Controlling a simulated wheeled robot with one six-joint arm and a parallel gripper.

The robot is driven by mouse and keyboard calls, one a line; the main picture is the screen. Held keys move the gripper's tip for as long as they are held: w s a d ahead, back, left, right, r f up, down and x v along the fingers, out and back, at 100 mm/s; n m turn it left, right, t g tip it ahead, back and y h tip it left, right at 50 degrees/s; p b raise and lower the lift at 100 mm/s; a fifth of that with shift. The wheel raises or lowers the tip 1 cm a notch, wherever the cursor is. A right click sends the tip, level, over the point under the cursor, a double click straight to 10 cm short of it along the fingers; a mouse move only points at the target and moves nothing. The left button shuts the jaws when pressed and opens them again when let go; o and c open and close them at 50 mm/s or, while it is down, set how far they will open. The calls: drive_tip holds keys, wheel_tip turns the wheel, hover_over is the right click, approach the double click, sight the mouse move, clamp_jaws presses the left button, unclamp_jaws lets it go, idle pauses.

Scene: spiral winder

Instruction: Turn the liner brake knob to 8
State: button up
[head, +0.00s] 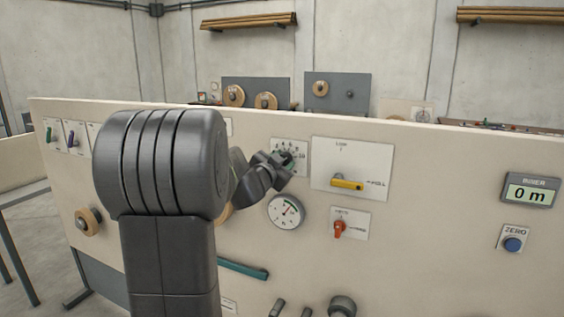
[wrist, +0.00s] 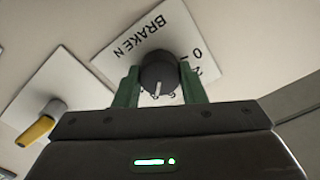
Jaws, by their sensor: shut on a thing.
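The liner brake knob (wrist: 158,75) is a dark round knob with a white pointer line, on a white plate (wrist: 180,28) marked "BRAKE N". In the wrist view the green fingers of my gripper (wrist: 158,85) are on both sides of the knob, shut on it. The pointer line points down in that view, toward the gripper body. The marks 0 and 2 show right of the knob; the figures by the pointer are hidden. In the head view my gripper (head: 285,158) is at the scale plate (head: 290,144) and covers most of the knob.
A yellow lever (head: 347,184) is on a plate to the right, and a red knob (head: 339,228) is lower right. A round gauge (head: 286,212) is just below my gripper. A counter display (head: 530,192) reads 0 m, with a blue zero button (head: 513,245) below.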

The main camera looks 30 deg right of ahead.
drive_tip(key=o, duration=1)
drive_tip(key=b+v, duration=0.1)
drive_tip(key=v, duration=1.2)
drive_tip(key=shift+s+a, duration=0.25)
drive_tip(key=shift+a, duration=0.1)
drive_tip(key=x, duration=1.4)
drive_tip(key=shift+p, duration=0.45)
drive_tip(key=shift+s+n, duration=0.1)
drive_tip(key=shift+n, duration=0.2)
